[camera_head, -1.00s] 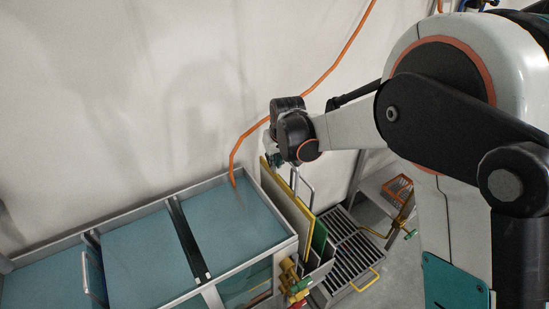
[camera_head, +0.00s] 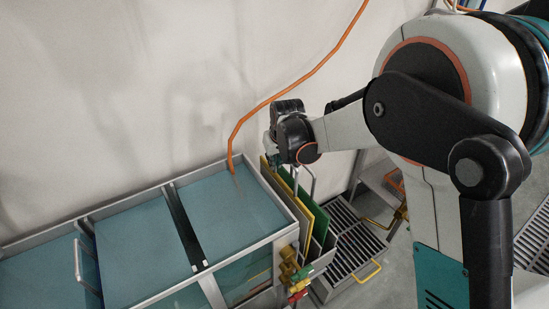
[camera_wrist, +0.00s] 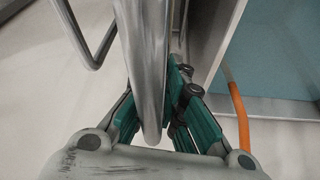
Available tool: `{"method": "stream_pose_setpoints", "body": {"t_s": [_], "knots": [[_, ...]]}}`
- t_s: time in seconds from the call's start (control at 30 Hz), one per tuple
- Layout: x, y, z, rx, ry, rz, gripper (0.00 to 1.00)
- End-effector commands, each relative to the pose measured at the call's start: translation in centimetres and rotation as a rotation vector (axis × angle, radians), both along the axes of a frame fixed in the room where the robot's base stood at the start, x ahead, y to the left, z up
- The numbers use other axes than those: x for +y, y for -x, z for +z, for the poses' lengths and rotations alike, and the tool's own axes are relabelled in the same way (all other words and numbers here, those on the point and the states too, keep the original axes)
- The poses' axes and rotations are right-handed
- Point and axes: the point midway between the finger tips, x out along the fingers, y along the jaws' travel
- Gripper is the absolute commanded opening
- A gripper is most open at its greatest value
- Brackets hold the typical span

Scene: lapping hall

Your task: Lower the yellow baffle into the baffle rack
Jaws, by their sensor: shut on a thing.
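The yellow baffle (camera_head: 291,201) stands upright beside the right end of the blue-topped tank in the head view. My gripper (camera_head: 276,159) is above its far end. In the wrist view my gripper (camera_wrist: 163,112) is shut on a thick metal handle bar (camera_wrist: 148,55), which runs between its teal fingers. A green baffle (camera_head: 319,222) stands close to the right of the yellow one. The grey baffle rack (camera_head: 322,263) is below them. The baffles and the tank hide most of its slots, so I cannot tell how deep the yellow baffle's lower edge sits.
The tank (camera_head: 272,238) borders the baffles on the left, with brass and red valve fittings (camera_head: 290,271) at its front corner. A floor grate (camera_head: 350,250) with a yellow handle lies to the right. An orange hose (camera_head: 300,80) hangs on the wall behind.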

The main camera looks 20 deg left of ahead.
Motion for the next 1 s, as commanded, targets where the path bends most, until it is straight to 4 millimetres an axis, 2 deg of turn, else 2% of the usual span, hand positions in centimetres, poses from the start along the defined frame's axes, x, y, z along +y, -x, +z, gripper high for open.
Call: {"method": "stream_pose_setpoints", "body": {"t_s": [0.6, 1.0], "knots": [[0.0, 0.0, -4.0, 0.000, 0.000, 0.000, 0.00], [0.0, 0.0, -5.3, 0.000, 0.000, 0.000, 0.00]]}}
